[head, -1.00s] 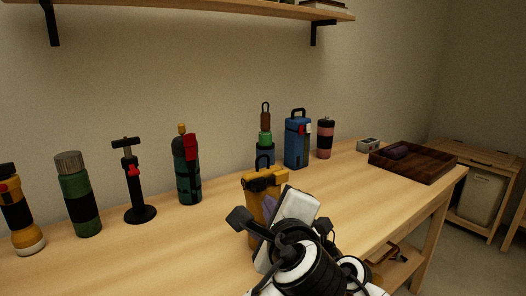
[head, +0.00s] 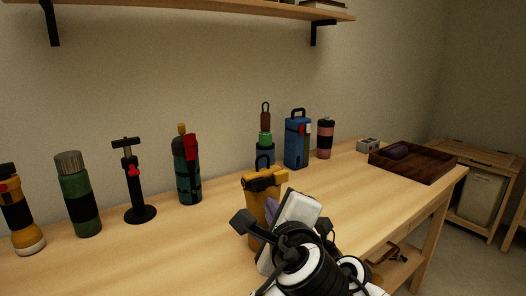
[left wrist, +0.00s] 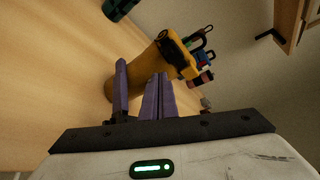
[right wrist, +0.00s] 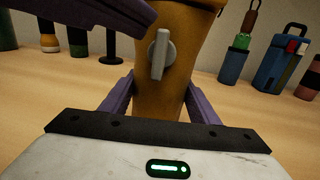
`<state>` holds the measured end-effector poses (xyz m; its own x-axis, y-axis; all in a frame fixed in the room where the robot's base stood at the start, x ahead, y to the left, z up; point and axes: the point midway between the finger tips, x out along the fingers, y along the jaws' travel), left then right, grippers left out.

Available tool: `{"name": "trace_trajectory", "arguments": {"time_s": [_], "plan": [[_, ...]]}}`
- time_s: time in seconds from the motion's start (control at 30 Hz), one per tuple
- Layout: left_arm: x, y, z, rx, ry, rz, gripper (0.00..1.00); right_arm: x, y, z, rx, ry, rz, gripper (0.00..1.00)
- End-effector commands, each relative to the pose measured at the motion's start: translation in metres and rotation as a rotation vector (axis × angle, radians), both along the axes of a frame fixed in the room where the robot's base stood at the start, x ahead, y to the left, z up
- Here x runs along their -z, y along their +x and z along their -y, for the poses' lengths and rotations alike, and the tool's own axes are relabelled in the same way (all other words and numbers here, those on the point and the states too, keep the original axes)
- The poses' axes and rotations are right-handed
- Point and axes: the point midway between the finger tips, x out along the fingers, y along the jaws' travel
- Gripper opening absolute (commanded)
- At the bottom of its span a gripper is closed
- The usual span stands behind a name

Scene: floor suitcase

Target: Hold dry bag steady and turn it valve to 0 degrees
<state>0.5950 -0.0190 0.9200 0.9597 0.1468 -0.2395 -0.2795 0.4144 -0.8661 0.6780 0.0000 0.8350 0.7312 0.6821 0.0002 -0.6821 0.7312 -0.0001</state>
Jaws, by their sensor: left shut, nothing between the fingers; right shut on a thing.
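The yellow dry bag (head: 258,190) stands upright on the bench, partly hidden behind my arm in the head view. Its grey valve (right wrist: 160,54) shows in the right wrist view, its handle close to upright with a slight tilt. My right gripper (right wrist: 155,95) has its purple fingers on both sides of the bag's lower body, shut on it. My left gripper (head: 268,222) is shut and empty in front of the bag. In the left wrist view its fingers (left wrist: 153,95) lie near the bag (left wrist: 150,72).
A green bottle (head: 78,195), a black pump (head: 137,190), a teal bottle (head: 187,168) and a flashlight (head: 18,212) stand to the left. A blue case (head: 298,145) and a pink bottle (head: 325,139) stand behind the bag. A wooden tray (head: 428,170) lies at right.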

Motion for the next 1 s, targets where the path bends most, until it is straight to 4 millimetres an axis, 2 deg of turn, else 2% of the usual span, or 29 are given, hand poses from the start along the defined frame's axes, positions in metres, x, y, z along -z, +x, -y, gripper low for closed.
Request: {"name": "trace_trajectory", "arguments": {"time_s": [0.57, 1.0], "plan": [[0.006, 0.001, 0.002, 0.002, 0.002, -0.005, 0.00, 0.000, -0.001, -0.001, -0.002, -0.003, 0.003, 0.23], [0.015, -0.003, -0.004, 0.000, 0.003, -0.009, 0.00, 0.000, -0.001, -0.002, -0.003, -0.001, 0.001, 0.23]]}}
